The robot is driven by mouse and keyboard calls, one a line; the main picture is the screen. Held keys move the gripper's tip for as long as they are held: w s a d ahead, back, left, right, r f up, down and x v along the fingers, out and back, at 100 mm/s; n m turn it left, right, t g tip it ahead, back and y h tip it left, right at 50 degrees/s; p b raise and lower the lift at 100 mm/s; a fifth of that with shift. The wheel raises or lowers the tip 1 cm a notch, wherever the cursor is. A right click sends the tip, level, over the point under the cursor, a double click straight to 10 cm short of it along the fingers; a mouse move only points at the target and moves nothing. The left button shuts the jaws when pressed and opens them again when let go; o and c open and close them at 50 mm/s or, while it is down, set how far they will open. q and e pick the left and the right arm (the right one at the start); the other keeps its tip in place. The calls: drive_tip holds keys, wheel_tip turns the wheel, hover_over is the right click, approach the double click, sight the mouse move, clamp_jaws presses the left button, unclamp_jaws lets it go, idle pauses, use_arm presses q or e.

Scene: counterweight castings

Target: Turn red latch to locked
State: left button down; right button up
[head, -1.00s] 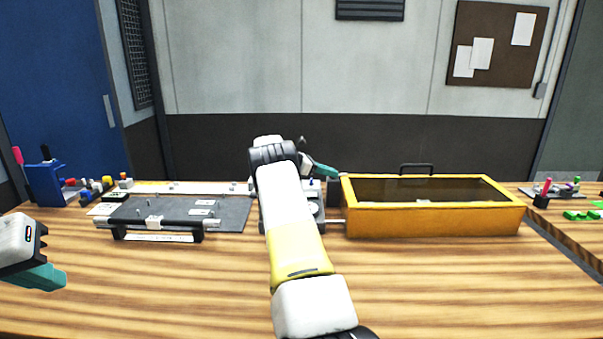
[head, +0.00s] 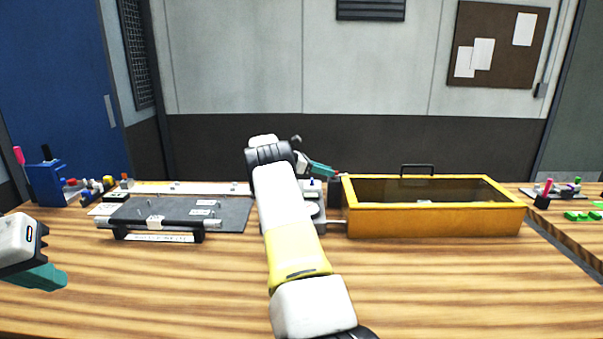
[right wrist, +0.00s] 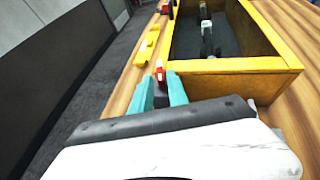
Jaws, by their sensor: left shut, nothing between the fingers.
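A small red latch (right wrist: 160,70) shows in the right wrist view, by the near left corner of the yellow-framed box (right wrist: 225,65). My right gripper (right wrist: 161,82) has its teal fingers apart, with the red piece between or just beyond the tips; I cannot tell whether they touch it. In the head view my right gripper (head: 322,170) is at the box's left end, mostly behind my forearm, with a trace of red at its tip. The latch's angle is not clear. My left gripper (head: 40,278) is shut and empty above the table's left front.
The yellow box (head: 435,222) has a dark lid panel and a black handle (head: 417,167) behind it. A dark plate fixture (head: 180,213) and a blue holder (head: 46,184) stand left. Green parts (head: 582,215) lie far right. The front table is clear.

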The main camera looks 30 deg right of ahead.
drive_tip(key=v, duration=0.6)
